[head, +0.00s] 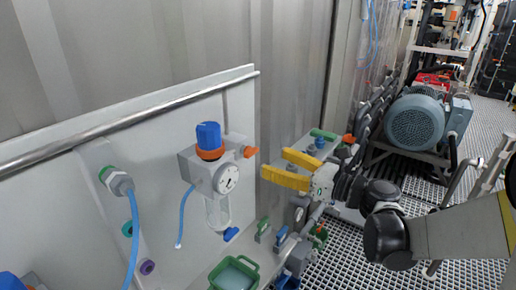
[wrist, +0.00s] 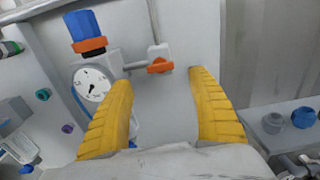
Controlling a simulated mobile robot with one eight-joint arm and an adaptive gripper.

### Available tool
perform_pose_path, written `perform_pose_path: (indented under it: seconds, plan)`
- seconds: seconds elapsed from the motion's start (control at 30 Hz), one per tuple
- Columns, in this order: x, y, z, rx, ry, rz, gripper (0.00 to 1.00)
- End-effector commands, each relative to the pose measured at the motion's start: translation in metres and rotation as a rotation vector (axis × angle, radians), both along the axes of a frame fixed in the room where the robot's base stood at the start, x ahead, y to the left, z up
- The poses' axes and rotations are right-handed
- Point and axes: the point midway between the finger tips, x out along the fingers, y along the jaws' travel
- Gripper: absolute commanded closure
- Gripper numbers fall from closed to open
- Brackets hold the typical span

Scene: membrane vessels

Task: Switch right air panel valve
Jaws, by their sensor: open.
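The air panel (head: 130,200) is a pale board on the wall. It carries a regulator with a blue knob (head: 208,135), an orange ring and a round gauge (head: 227,179). An orange valve handle (head: 250,151) sits at the regulator's right side. In the wrist view the orange handle (wrist: 160,66) shows beyond the fingertips, between them. My gripper (head: 277,166) has yellow fingers, spread apart and empty. It is to the right of the orange handle in the head view and apart from it. The wrist view shows both fingers (wrist: 164,80) fully.
A metal rail (head: 130,115) runs along the panel's top. A green bin (head: 235,274) and several coloured handles lie below. A blue hose (head: 131,230) hangs at the left. A grey motor (head: 415,124) stands on the grated floor at the back right.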

Motion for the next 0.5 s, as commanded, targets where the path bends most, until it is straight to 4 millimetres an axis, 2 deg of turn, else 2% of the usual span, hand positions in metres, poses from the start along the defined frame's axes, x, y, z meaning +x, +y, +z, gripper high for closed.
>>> perform_pose_path:
  seconds: [0.1,0.3,0.5]
  plan:
    - [0.015,0.021,-0.003,-0.001,0.000,0.004,0.32]
    - [0.038,0.050,-0.002,-0.003,-0.001,0.003,0.32]
    - [0.050,0.064,-0.001,-0.004,-0.002,0.000,0.32]
